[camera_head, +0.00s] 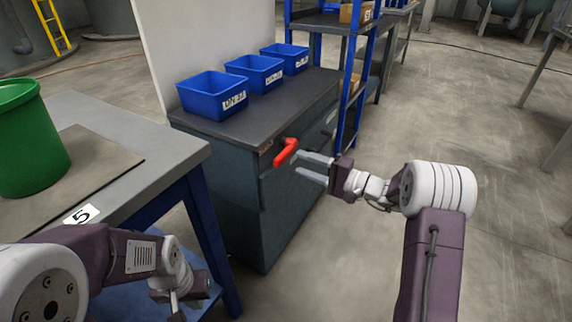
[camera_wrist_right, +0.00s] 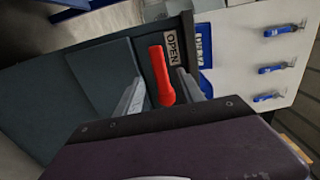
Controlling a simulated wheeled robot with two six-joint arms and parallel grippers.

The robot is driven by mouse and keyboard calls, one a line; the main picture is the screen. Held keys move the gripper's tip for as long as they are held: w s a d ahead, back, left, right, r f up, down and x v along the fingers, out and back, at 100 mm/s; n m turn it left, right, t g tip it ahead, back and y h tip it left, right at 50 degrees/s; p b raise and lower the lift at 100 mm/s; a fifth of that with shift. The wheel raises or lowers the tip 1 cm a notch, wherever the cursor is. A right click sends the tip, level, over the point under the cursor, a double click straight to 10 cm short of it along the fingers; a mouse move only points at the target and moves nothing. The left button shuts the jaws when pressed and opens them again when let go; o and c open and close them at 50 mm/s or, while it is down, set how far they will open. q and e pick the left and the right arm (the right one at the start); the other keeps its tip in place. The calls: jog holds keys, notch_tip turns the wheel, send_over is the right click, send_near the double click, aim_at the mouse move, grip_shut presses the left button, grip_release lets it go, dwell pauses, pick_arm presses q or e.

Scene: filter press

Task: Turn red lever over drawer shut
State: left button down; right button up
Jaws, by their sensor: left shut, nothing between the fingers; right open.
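The red lever (camera_head: 286,152) is on the upper front of the dark cabinet (camera_head: 225,190), near its top edge. It also shows in the right wrist view (camera_wrist_right: 161,75), lying between the two fingers, beside a label reading OPEN (camera_wrist_right: 173,49). My right gripper (camera_head: 302,168) is open, its fingertips close to the lever; I cannot tell whether they touch it. In the right wrist view the gripper (camera_wrist_right: 160,95) has a finger on each side of the lever. My left gripper (camera_head: 178,300) is low at the bottom left, away from the cabinet, shut and empty.
Several blue bins (camera_head: 212,95) stand on the cabinet top. A grey table (camera_head: 165,150) with a green bucket (camera_head: 30,140) is at the left, close to my left arm. A blue shelf rack (camera_head: 350,90) stands behind the cabinet.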

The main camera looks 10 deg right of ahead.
aim_at(285, 158)
jog(key=b+x, duration=0.1)
jog(key=x, duration=0.4)
jog(key=shift+f+b, duration=0.2)
jog(key=shift+b, duration=0.2)
jog(key=shift+w+a+r, duration=0.15)
jog(key=shift+w+a, duration=0.2)
jog(key=shift+a, duration=0.1)
grip_shut()
dwell(0.5)
